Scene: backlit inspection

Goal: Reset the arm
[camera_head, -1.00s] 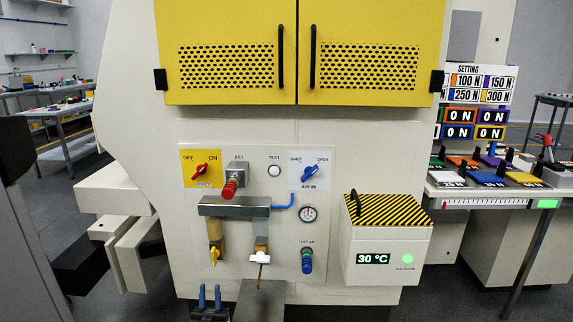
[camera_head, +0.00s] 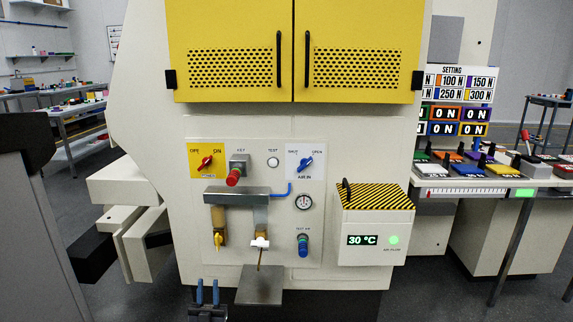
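My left gripper (camera_head: 207,291) shows at the bottom edge, left of the middle. Its two blue fingers point up and stand apart with a clear gap, and nothing shows between them. It is in front of the machine's lower face, left of a grey metal plate (camera_head: 259,288). It appears apart from the plate and below the yellow-handled valve (camera_head: 218,240). Most of the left arm is out of the picture. My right gripper is not in view.
The white machine (camera_head: 160,120) with yellow doors (camera_head: 235,30) fills the middle. Its panel has a red power knob (camera_head: 206,161), blue air knob (camera_head: 306,163) and gauge (camera_head: 304,202). A striped-lid box (camera_head: 376,232) sits right. A weights bench (camera_head: 480,183) stands farther right.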

